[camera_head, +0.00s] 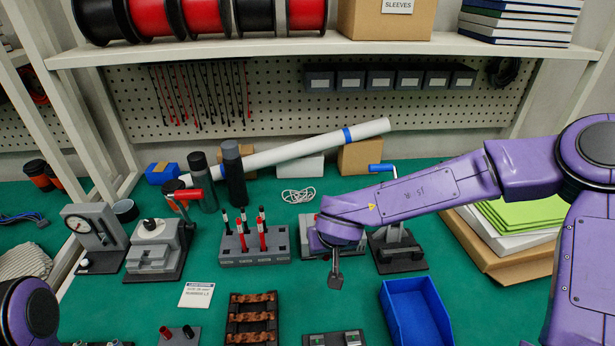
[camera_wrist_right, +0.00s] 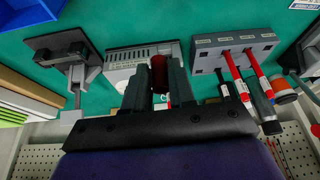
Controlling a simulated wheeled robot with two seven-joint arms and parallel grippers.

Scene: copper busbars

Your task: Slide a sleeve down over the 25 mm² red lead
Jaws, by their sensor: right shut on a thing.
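The grey lead stand (camera_head: 254,246) in the head view holds several upright leads with red and black parts. Red leads (camera_wrist_right: 240,85) also rise from the stand (camera_wrist_right: 207,54) in the wrist view. The size labels are too small to read, so I cannot tell which lead is 25 mm². My right gripper (camera_head: 336,278) is to the right of and in front of the stand. In the wrist view it (camera_wrist_right: 163,85) is shut on a dark red sleeve (camera_wrist_right: 159,74), partly hidden by the fingers. My left gripper is out of view.
A blue bin (camera_head: 415,310) stands at front right. A dark rack of copper busbars (camera_head: 251,318) lies in front of the stand. A small holder with red and black pieces (camera_head: 178,334) is left of it. Tall dark bottles (camera_head: 234,172) stand behind the stand.

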